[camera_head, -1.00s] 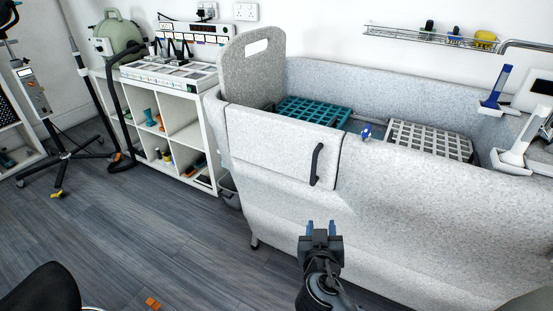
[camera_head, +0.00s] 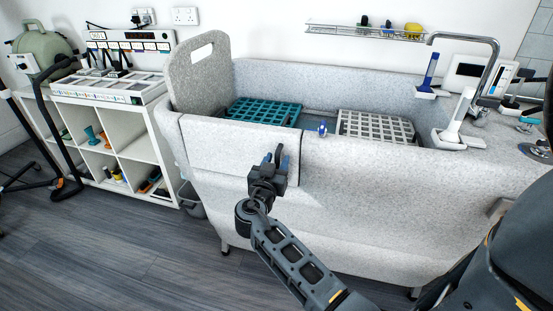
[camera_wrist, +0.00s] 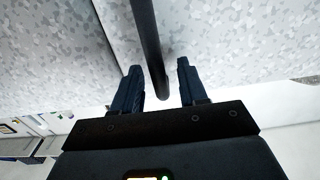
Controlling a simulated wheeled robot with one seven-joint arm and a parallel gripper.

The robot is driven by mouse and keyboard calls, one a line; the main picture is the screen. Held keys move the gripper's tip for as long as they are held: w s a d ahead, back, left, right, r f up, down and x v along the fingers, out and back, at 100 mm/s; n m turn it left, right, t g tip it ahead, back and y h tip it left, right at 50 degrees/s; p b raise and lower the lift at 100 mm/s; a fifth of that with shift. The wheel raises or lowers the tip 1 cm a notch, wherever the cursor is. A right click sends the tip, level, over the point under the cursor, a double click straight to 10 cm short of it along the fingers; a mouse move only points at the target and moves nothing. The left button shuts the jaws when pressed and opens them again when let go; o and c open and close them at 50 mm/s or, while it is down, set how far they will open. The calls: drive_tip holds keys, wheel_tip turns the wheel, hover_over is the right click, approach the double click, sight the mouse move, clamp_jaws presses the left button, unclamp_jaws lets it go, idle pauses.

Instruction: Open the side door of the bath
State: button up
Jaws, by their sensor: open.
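The speckled grey bath (camera_head: 330,225) stands against the wall. Its side door (camera_head: 215,150) is a panel at the left of the front wall, and it looks shut, flush with the wall. The black bar handle (camera_wrist: 147,30) is on the door's right part; in the head view my gripper mostly covers it. My gripper (camera_head: 274,160) is at the handle with its jaws open. In the wrist view, the handle's end lies between the two blue fingers (camera_wrist: 158,66), with a gap on both sides. Whether the fingers reach around the bar in depth is hard to tell.
A teal grate (camera_head: 262,111) and a grey grate (camera_head: 375,127) lie in the bath. A white shelf unit (camera_head: 130,150) stands left of the bath. The floor (camera_head: 120,240) before the door is clear.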

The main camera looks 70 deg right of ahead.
drive_tip(key=shift+d, duration=0.35)
drive_tip(key=shift+c, duration=0.4)
clamp_jaws()
